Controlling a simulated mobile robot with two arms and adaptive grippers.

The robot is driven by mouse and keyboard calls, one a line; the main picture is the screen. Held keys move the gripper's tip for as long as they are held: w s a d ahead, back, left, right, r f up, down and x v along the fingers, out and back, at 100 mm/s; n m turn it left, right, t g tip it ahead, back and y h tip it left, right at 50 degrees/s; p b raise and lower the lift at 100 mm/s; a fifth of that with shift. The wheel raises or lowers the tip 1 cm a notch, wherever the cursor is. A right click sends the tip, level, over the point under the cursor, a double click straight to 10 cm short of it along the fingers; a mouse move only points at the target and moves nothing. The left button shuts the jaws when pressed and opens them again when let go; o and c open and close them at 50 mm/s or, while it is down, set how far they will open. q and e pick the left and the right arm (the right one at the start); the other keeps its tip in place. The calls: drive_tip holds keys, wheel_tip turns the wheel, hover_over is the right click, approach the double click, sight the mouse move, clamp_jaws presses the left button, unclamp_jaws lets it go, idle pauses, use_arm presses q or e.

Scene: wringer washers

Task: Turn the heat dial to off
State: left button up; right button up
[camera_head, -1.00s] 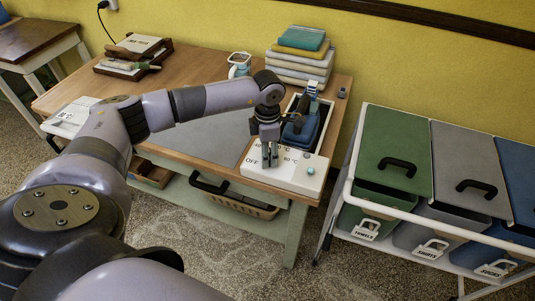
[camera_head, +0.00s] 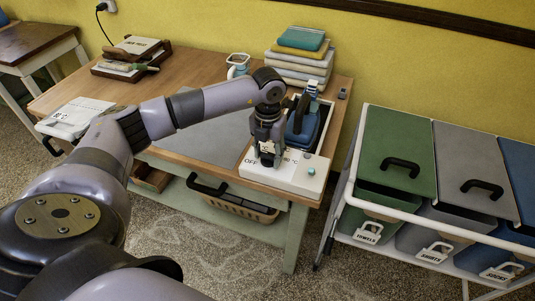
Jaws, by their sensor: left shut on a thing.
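A white control panel (camera_head: 290,176) sits at the front right of the wooden table, with an "OFF" mark at its left and a temperature mark to the right. My left gripper (camera_head: 267,160) points down over the panel between these marks, shut on the heat dial. The dial itself is hidden by the fingers, so its setting cannot be seen. A small teal button (camera_head: 311,171) is on the panel's right part. My right gripper is not in view.
A cart with a green lidded bin (camera_head: 395,150) stands to the right.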

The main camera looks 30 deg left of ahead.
sight(269, 155)
use_arm(q)
drive_tip(key=n, duration=0.4)
drive_tip(key=shift+w+d+n, duration=0.1)
drive_tip(key=shift+n, duration=0.3)
drive_tip(key=shift+r, duration=0.1)
drive_tip(key=o, duration=1.2)
drive_tip(key=shift+c, duration=0.2)
wheel_tip(269, 155, up, 12)
idle(0.3)
